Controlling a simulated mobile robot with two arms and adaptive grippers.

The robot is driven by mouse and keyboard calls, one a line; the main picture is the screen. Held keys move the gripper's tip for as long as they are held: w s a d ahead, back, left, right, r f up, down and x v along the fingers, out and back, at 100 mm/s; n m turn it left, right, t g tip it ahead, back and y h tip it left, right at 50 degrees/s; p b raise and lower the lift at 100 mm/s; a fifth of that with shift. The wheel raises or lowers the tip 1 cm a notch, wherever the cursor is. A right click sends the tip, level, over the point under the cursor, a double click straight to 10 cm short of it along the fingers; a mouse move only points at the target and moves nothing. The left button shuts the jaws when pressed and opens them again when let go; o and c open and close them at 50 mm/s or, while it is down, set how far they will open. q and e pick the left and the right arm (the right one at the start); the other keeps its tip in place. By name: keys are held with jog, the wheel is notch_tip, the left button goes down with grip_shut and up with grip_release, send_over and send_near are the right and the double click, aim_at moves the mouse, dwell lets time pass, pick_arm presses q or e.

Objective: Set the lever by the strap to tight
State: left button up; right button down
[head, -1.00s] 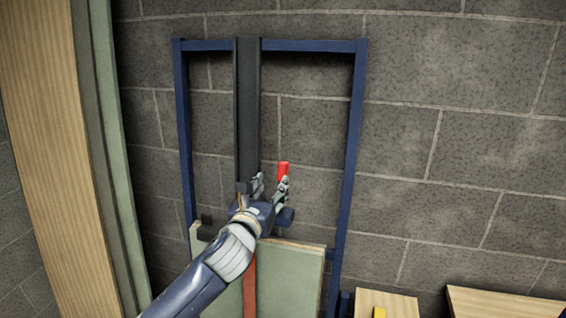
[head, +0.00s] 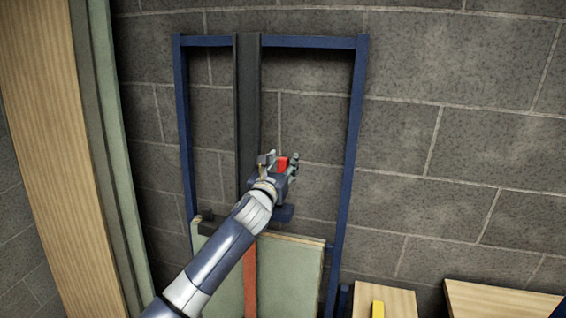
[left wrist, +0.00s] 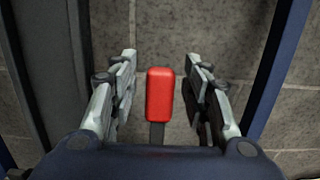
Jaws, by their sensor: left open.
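The lever's red handle (head: 282,164) stands up beside the dark vertical post of the blue frame. In the left wrist view the red handle (left wrist: 160,94) sits on a dark stem between my open fingers, with a gap on each side. My left gripper (head: 280,160) is open around the handle and hides the lever's lower part. An orange-red strap (head: 250,280) runs down over the pale green panels (head: 290,275) below my gripper. My right gripper is not in view.
A blue metal frame (head: 345,160) with a dark central post (head: 247,100) stands against a grey block wall. Wooden boards (head: 45,130) stand at the left.

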pick_arm(q)
jog(key=shift+w+d, duration=0.1)
jog(key=shift+w, duration=0.2)
